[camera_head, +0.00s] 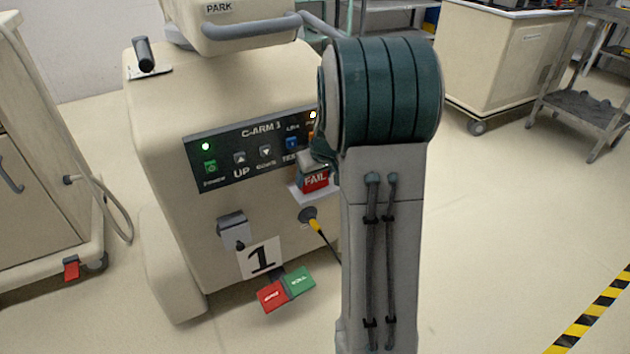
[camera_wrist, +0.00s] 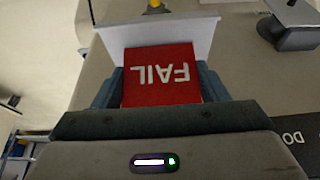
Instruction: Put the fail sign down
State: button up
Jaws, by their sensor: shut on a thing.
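The red fail sign (camera_wrist: 160,75) with white FAIL lettering is between the two fingers of my gripper (camera_wrist: 163,88) in the wrist view, upside down there. In the head view the fail sign (camera_head: 315,180) shows at the front of the C-arm cart, just under the control panel. A small white shelf or holder (camera_head: 305,193) is right at the sign; I cannot tell whether the sign rests on it. My gripper (camera_head: 318,162) is shut on the sign and mostly hidden behind my arm.
The beige C-arm cart (camera_head: 165,190) has a control panel (camera_head: 250,150) with lit lights. A cable plug (camera_head: 311,218), a number 1 card (camera_head: 262,258) and red and green pedals (camera_head: 286,290) are below. Another cart (camera_head: 40,190) stands left.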

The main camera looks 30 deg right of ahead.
jog(key=shift+f, duration=0.15)
jog(key=o, duration=0.9)
jog(key=shift+o, duration=0.2)
jog(key=p+v, duration=0.4)
jog(key=v, duration=0.7)
jog(key=s+a+g, duration=0.1)
jog(key=s+a, duration=0.7)
jog(key=s, duration=0.2)
jog(key=s+a+f+g, duration=0.1)
jog(key=s+a+g, duration=0.1)
jog(key=s+a, duration=0.6)
jog(key=s, duration=0.3)
jog(key=shift+a+f, duration=0.2)
jog(key=shift+a, duration=0.1)
